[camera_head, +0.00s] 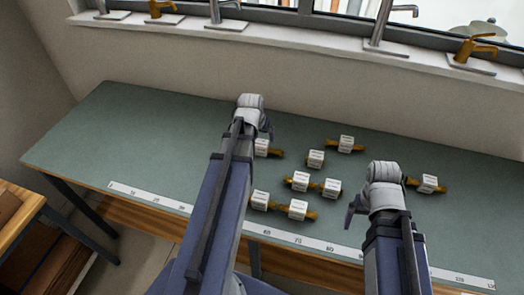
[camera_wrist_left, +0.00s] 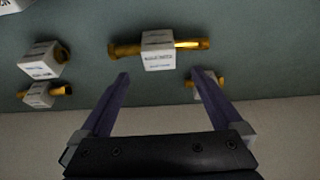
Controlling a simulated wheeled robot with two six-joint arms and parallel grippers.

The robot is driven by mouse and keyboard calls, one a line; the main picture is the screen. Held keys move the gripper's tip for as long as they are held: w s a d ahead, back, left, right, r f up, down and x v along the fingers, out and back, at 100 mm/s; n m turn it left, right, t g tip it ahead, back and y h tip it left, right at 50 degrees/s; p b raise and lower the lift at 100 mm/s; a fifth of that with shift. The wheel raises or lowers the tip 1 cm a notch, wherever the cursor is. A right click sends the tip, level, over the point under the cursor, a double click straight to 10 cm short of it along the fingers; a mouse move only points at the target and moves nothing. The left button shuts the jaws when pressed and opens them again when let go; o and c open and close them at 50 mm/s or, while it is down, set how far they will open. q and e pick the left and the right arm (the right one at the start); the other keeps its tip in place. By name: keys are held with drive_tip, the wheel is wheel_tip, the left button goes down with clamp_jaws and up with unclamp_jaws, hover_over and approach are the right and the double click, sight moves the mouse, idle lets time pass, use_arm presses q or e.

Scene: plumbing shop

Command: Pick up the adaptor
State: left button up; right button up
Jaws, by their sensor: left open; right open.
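Several brass fittings, each with a white labelled block, lie on the green table; the labels are too small to read, so I cannot tell which is the adaptor. In the head view one fitting (camera_head: 262,147) lies beside my left gripper (camera_head: 264,127), partly hidden by it. In the left wrist view my left gripper (camera_wrist_left: 160,76) is open and empty. A long brass fitting (camera_wrist_left: 187,44) with a white block lies just beyond its fingertips, and another (camera_wrist_left: 207,82) shows beside the right finger. My right gripper (camera_head: 358,206) is above the table's right part, its fingers partly hidden.
Other labelled fittings lie at the back (camera_head: 345,144), in the middle (camera_head: 300,181), in front (camera_head: 298,209) and at the right (camera_head: 428,184). A white ruler strip (camera_head: 160,199) runs along the front edge. The table's left part (camera_head: 130,140) is clear. A wall and sill with taps stand behind.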

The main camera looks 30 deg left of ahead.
sight(261, 142)
use_arm(q)
drive_tip(key=shift+b+x, duration=2.4)
drive_tip(key=shift+x, duration=0.4)
use_arm(e)
drive_tip(key=shift+f, duration=2.65)
use_arm(q)
drive_tip(key=shift+s+d, duration=0.1)
drive_tip(key=shift+d, duration=0.05)
use_arm(e)
drive_tip(key=shift+r, duration=0.1)
use_arm(q)
drive_tip(key=shift+c, duration=0.4)
clamp_jaws()
drive_tip(key=shift+r, duration=0.15)
